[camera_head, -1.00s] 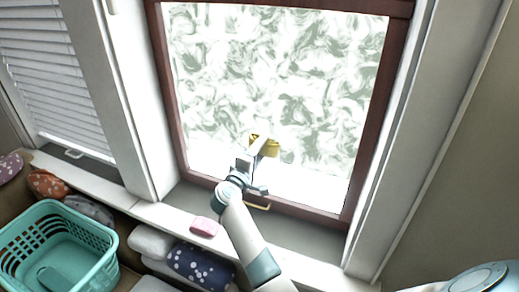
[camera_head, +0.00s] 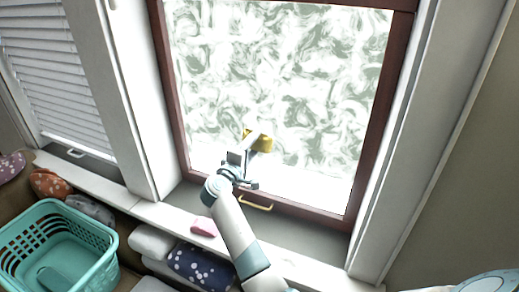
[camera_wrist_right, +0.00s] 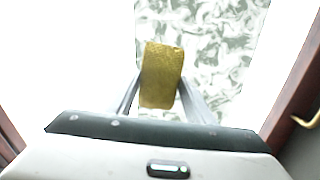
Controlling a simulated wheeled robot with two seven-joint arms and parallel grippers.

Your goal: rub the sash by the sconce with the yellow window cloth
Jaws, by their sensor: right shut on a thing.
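The sash (camera_head: 367,130) has a dark red-brown frame around a pane (camera_head: 300,80) covered in grey-green swirling smears. A plain white band runs along the bottom of the pane. My right gripper (camera_head: 252,145) is shut on the yellow window cloth (camera_head: 264,144), which is at the lower middle of the pane. In the right wrist view, the cloth (camera_wrist_right: 161,75) sits between the two fingers, with smears beside it and plain white to its left. I cannot tell whether it touches the glass. My left gripper and the sconce are not in view.
A yellow handle (camera_head: 256,203) sits on the sash's bottom rail. A pink block (camera_head: 204,227) lies on the sill. A teal basket (camera_head: 95,265) and several rolled cloths (camera_head: 200,266) lie at lower left. A second window with blinds (camera_head: 50,80) is at left.

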